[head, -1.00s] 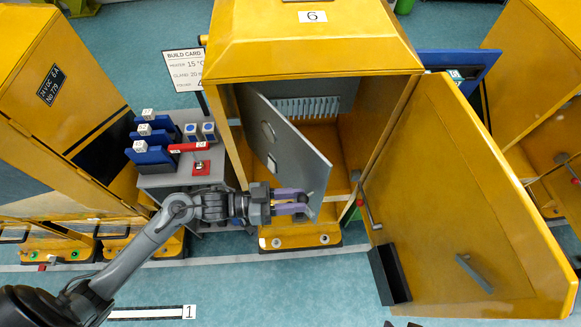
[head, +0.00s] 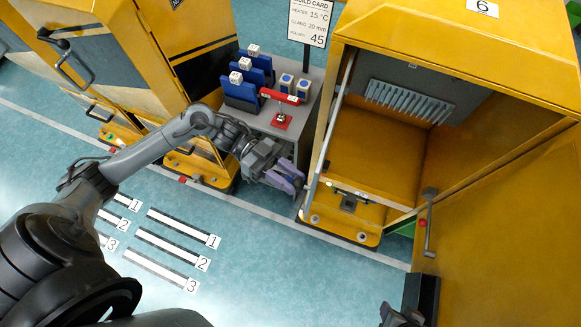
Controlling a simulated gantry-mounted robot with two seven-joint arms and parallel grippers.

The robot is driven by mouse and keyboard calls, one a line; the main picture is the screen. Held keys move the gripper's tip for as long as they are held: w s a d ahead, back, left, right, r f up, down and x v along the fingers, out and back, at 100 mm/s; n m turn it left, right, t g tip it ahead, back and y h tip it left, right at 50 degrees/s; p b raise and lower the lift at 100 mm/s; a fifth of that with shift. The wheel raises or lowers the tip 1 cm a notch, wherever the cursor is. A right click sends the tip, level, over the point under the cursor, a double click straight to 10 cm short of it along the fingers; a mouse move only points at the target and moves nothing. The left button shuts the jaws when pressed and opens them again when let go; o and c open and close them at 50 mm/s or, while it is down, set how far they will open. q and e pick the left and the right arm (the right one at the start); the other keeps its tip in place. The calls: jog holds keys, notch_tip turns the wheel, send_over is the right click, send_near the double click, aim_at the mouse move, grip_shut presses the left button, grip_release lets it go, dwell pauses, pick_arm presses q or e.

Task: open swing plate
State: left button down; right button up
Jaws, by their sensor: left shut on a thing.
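The grey swing plate (head: 331,130) shows nearly edge-on at the left side of the open yellow cabinet (head: 480,45) marked 6. It is swung out, and the cabinet's inside shows clear behind it. My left gripper (head: 292,180), with purple fingers, is at the plate's lower, near end and shut on it; the exact contact is partly hidden by the fingers. A dark part of what looks like my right gripper (head: 400,316) shows at the bottom edge, cut off, and its jaws are unclear.
The big yellow door (head: 510,220) stands open on the right, with a red-tipped handle (head: 428,222). A grey stand (head: 268,125) with blue holders and a red part is left of the cabinet. Another yellow cabinet (head: 185,45) stands farther left. The floor in front is clear, with numbered strips (head: 175,240).

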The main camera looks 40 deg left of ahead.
pick_arm(q)
jog(key=shift+w+a, duration=0.15)
jog(key=shift+w, duration=0.1)
jog(key=c, duration=1.3)
grip_release()
jog(key=o, duration=0.5)
jog(key=shift+w, duration=0.2)
jog(key=shift+s, duration=0.1)
jog(key=shift+a+b, duration=1.45)
jog(key=shift+a, duration=3.95)
